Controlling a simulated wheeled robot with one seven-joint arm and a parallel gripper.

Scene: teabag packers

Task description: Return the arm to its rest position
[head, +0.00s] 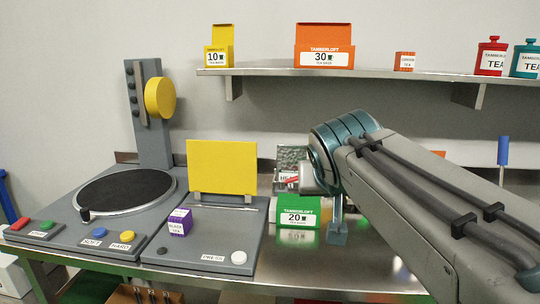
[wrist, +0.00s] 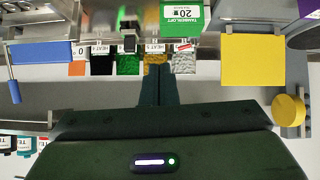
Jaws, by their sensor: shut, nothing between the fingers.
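My arm reaches in from the lower right in the head view, across the right part of the metal counter. My gripper (head: 337,238) hangs at its end, just right of the green box marked 20 (head: 297,214), and overlaps part of the view behind it. In the wrist view, which looks upside down, the gripper's two dark fingers (wrist: 158,72) lie together with nothing between them. The green box also shows in the wrist view (wrist: 183,14). I cannot tell whether the gripper touches anything.
A wall shelf (head: 270,71) holds a yellow box, an orange box and tea tins. At left stand a machine with a black round plate (head: 125,190) and a press with a yellow panel (head: 222,167). A purple box (head: 180,221) sits at the press. A blue-handled tool (head: 503,150) is at right.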

